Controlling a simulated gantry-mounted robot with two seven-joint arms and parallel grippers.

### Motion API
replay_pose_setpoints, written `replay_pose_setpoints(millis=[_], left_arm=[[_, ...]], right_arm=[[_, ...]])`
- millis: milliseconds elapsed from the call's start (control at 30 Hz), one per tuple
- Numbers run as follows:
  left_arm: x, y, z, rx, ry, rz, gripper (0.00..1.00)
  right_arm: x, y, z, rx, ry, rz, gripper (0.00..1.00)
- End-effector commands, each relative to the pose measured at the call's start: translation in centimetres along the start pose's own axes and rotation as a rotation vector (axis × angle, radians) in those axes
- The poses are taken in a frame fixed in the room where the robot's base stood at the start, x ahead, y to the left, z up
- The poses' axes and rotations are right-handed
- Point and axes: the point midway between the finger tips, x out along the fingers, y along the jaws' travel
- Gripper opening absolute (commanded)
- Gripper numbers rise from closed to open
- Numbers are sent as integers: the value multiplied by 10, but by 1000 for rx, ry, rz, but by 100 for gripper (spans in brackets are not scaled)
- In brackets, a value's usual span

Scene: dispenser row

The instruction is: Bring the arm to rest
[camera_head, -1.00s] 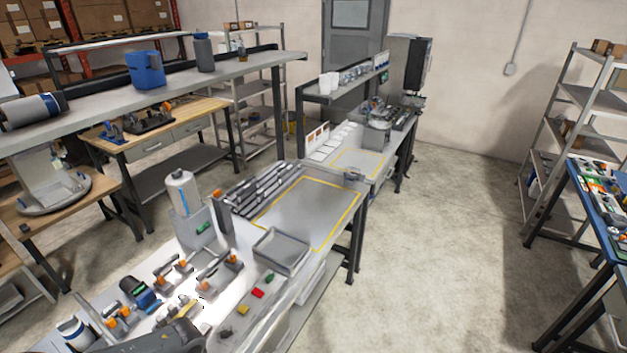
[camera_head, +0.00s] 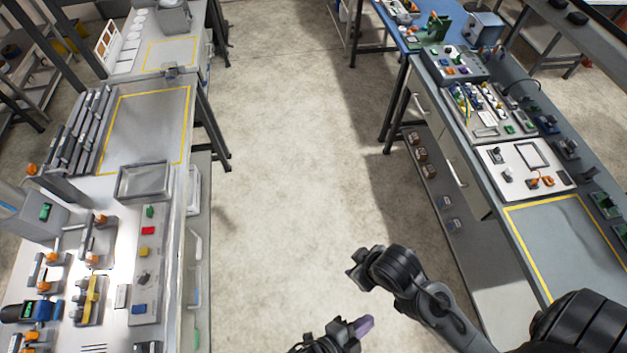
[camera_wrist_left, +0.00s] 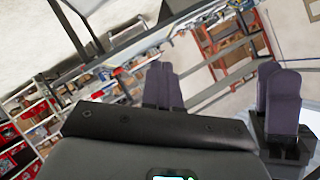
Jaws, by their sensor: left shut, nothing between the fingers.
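My left gripper (camera_head: 364,325) shows at the bottom middle of the head view, low over the aisle between the two bench rows. Its purple-grey fingers are shut and empty. They stand side by side above the dark wrist housing in the left wrist view (camera_wrist_left: 165,75). A second pair of purple-grey fingers on a black base, seemingly my right gripper (camera_wrist_left: 279,85), shows at the right of that view. Its fingers overlap there, so their opening cannot be told. My right arm reaches in from the lower right of the head view.
The left bench (camera_head: 112,195) carries a grey tray (camera_head: 145,181), fixtures and coloured buttons. The right bench (camera_head: 550,240) carries electronic panels and a yellow-outlined area. Bare concrete floor (camera_head: 300,150) lies open between them. Shelves and red racking show in the left wrist view.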

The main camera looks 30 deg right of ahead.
Motion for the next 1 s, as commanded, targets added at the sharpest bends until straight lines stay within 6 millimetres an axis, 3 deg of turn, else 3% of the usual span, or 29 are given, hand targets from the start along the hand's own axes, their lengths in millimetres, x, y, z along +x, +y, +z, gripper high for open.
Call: replay_pose_setpoints(millis=[33, 100, 200, 400, 500, 600, 700, 900, 1000], left_arm=[[-15, -26, 0, -108, -73, -76, 0], [-48, -55, 23, -277, -213, -174, 0], [-111, -73, 65, -530, -422, -293, 0], [-249, -66, 123, -966, -773, -487, 0], [-314, -61, 136, -1150, -906, -596, 0], [-368, -58, 136, -1330, -1004, -703, 0], [-390, -46, 125, -1507, -1058, -747, 0], [-393, -21, 116, -1716, -1120, -731, 0], [-392, -19, 115, -1743, -1121, -741, 0]], right_arm=[[-8, 0, -2, 0, 0, 0, 43], [-13, 0, -4, 1, 0, 0, 43], [-18, 1, -6, 2, 0, -1, 43], [-23, 0, -8, 6, 1, -5, 43], [-23, -1, -8, 7, 1, -6, 43], [-22, -1, -8, 9, 1, -7, 43], [-22, -1, -8, 9, 1, -7, 43], [-22, -2, -8, 10, 1, -8, 43], [-22, -2, -8, 10, 1, -8, 43]])
